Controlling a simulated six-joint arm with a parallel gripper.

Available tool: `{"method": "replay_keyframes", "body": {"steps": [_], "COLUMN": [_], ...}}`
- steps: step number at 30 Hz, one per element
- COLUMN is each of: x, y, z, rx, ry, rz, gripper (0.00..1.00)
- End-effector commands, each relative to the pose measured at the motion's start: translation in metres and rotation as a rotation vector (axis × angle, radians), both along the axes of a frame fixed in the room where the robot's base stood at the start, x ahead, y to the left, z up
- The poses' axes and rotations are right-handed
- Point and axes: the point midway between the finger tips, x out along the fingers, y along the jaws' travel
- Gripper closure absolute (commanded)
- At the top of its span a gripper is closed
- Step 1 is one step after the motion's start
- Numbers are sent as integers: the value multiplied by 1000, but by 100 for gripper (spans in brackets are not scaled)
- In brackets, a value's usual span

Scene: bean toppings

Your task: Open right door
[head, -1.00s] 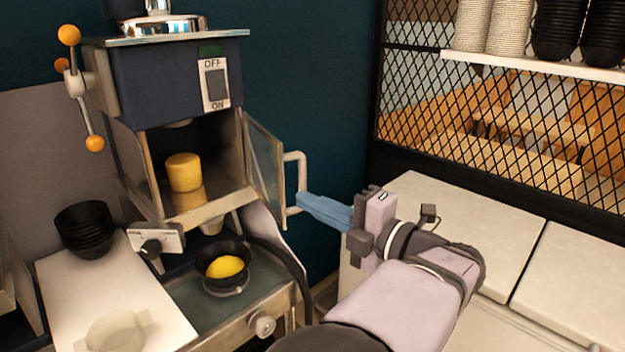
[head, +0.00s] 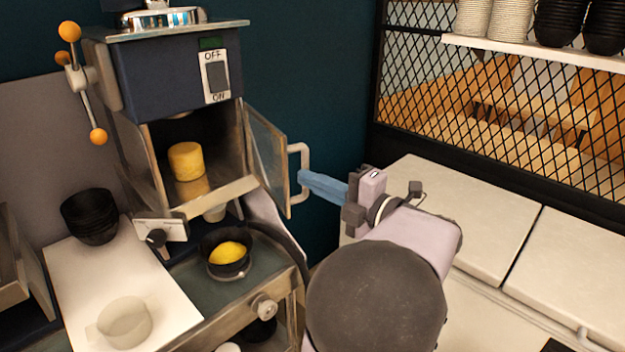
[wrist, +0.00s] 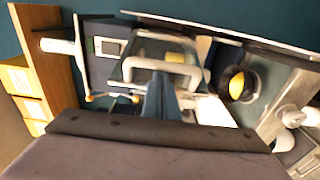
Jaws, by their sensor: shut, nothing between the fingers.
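The right door (head: 268,155) of the dark blue machine stands swung outward, showing the chamber with a yellow cylinder (head: 186,161) inside. A pale bar handle (head: 304,172) is fixed to the door. My gripper (head: 302,180) has blue fingers, shut and empty, with the tips at the handle in the head view. I cannot tell whether they touch it. In the wrist view the fingers (wrist: 160,84) point at the handle (wrist: 165,67), overlapping it.
A black bowl with yellow contents (head: 228,256) sits below the chamber. Stacked black bowls (head: 90,216) and a translucent cup (head: 124,322) are on the left white board. A white counter (head: 470,215) and a black mesh partition (head: 490,100) lie on the right.

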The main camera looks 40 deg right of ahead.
Motion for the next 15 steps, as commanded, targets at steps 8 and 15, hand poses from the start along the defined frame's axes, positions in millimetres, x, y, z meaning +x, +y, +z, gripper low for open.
{"method": "replay_keyframes", "body": {"steps": [8,15], "x": [-1,-1], "y": [-16,-57], "z": [-3,-3], "rx": [-1,-1], "ry": [0,0], "rz": [-1,-2], "gripper": [100,100]}}
